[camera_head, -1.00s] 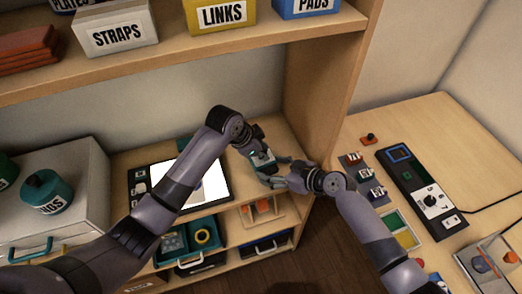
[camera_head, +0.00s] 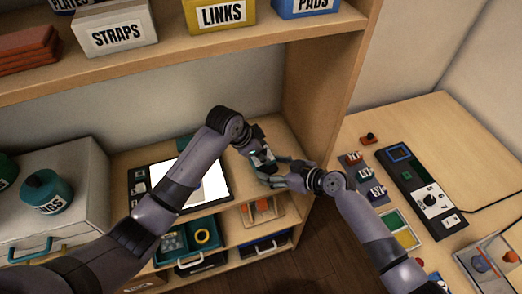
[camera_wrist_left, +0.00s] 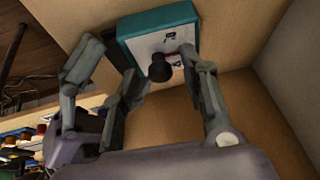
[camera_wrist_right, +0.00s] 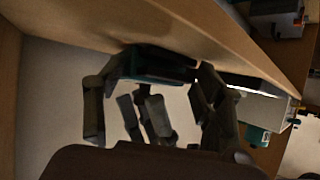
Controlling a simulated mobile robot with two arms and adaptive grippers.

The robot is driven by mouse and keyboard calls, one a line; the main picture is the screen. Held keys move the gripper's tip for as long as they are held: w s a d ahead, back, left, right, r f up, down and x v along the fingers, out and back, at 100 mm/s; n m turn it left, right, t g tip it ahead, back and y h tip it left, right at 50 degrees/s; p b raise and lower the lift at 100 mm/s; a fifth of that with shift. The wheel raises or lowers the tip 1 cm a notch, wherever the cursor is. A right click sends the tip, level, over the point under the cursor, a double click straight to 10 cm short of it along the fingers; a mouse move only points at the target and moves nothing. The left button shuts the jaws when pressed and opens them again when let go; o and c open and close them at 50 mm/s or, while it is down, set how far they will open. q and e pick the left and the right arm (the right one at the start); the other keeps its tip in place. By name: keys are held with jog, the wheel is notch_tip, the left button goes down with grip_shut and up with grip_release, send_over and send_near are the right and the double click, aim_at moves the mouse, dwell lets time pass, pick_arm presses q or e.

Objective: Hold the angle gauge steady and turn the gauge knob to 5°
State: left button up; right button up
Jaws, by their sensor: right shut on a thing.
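The angle gauge (camera_wrist_left: 150,22) is a teal block with a white face, at the top of the left wrist view. Its black gauge knob (camera_wrist_left: 160,68) sticks out of that face. My left gripper (camera_wrist_left: 162,80) is open, with its fingers apart around the knob; I cannot tell whether they touch it. My right gripper (camera_wrist_right: 158,88) is shut on the gauge, whose teal edge (camera_wrist_right: 158,66) shows between its fingers. In the head view my left gripper (camera_head: 262,158) and right gripper (camera_head: 280,178) meet above the shelf unit; the dial reading is too small to read.
The lower shelf top holds a lit white panel (camera_head: 214,184). Trays with handles sit below. The upper shelf carries labelled bins, including a yellow one (camera_head: 221,15). A table (camera_head: 450,130) at right holds a black control box (camera_head: 402,165). An upright wooden side panel (camera_head: 318,100) stands close behind the grippers.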

pick_arm(q)
jog(key=v, duration=1.2)
pick_arm(e)
jog(key=o, duration=0.9)
jog(key=shift+o, duration=0.2)
